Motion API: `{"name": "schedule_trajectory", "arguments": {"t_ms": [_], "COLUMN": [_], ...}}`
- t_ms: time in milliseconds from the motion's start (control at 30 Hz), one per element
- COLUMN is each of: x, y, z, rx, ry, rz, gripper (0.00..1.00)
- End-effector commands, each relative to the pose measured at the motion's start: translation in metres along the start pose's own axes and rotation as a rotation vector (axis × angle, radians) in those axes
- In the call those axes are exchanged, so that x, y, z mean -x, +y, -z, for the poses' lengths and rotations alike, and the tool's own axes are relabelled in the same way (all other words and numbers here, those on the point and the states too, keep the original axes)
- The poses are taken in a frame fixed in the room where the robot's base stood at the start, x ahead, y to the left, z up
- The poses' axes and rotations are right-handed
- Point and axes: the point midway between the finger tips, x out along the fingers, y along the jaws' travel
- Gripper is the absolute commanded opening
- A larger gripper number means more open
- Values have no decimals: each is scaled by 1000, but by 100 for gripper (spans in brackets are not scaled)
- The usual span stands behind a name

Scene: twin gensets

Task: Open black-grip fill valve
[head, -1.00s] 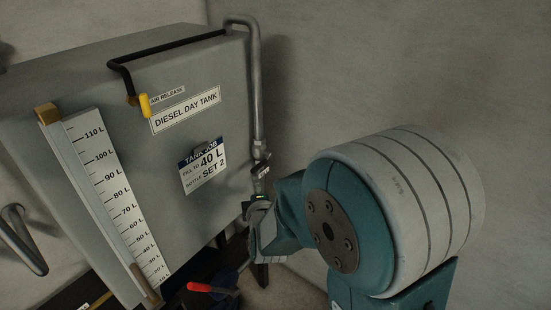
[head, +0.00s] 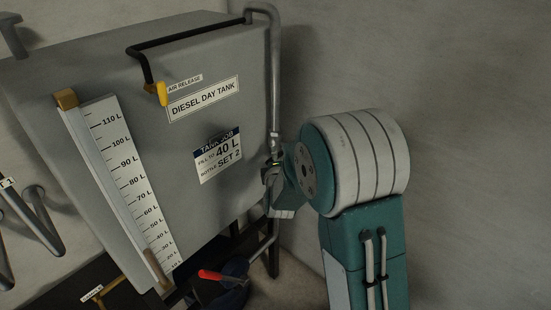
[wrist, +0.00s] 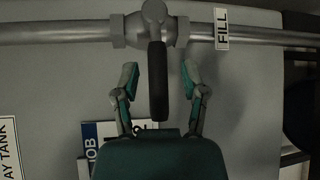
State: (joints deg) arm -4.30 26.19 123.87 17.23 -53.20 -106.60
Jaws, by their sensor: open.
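The fill valve's black grip (wrist: 158,80) shows in the wrist view, hanging from the grey valve body (wrist: 150,28) on a pipe. A white FILL tag (wrist: 221,28) is on the pipe to its right. My gripper (wrist: 158,75) is open, with one finger on each side of the black grip and a gap on both sides. In the head view, my gripper (head: 270,175) is at the tank's right edge by the vertical pipe. My arm partly hides the valve there.
The grey diesel day tank (head: 200,110) has a level scale (head: 128,180) on its front. A yellow-tipped air release handle (head: 162,94) is at its top. A red-handled lever (head: 210,275) sits low, below the tank. A plain wall stands at the right.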

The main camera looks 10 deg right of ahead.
Motion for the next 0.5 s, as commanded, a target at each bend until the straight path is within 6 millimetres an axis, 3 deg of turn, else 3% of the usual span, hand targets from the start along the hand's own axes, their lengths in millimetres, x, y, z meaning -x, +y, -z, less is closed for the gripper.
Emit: {"name": "schedule_trajectory", "arguments": {"t_ms": [233, 267, 367, 400, 500], "x": [-2, -2, -1, -1, -2], "y": [0, 0, 0, 0, 0], "z": [0, 0, 0, 0, 0], "rx": [0, 0, 0, 0, -1], "ry": [0, 0, 0, 0, 0], "rz": [0, 0, 0, 1, 1], "gripper": [56, 51, 7, 0, 0]}}
